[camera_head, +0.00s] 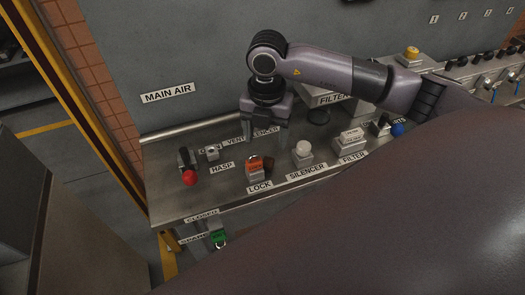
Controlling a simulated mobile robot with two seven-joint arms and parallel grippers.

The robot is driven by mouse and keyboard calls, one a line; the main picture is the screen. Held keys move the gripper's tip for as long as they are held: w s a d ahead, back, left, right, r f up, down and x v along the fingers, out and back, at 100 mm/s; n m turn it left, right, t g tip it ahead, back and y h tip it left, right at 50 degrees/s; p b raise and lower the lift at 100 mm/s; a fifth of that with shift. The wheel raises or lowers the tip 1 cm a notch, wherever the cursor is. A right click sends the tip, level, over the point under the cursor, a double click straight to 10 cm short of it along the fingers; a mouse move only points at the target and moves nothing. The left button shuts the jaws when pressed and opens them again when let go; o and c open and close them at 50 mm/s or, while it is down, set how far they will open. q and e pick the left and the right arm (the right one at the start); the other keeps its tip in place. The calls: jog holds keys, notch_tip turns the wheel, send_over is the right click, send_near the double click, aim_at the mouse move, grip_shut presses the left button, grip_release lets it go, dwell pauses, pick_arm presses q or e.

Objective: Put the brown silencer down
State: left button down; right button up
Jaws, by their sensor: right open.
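My right gripper (266,136) points down over the back of the grey bench, with its two fingers apart and nothing seen between them. It partly covers the VENT SILENCER label (240,138). I cannot make out a brown silencer for certain. A pale round-topped part (303,149) stands on a small block behind the SILENCER label (307,171). My left gripper is not in view.
An orange-red lock (256,166) stands by the LOCK label in front of the gripper. A red-knobbed valve (188,176) is at the left and a FILTER block (352,137) at the right. The bench (175,207) has bare room at its front left. A large dark surface hides the lower right.

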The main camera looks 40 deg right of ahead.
aim_at(265, 164)
jog(key=f, duration=0.4)
jog(key=shift+s+f+p, duration=0.3)
jog(key=shift+f+p, duration=0.05)
jog(key=shift+f, duration=0.55)
jog(key=c, duration=1.2)
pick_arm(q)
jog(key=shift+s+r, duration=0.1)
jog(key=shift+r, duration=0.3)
pick_arm(e)
jog(key=shift+w+r, duration=0.1)
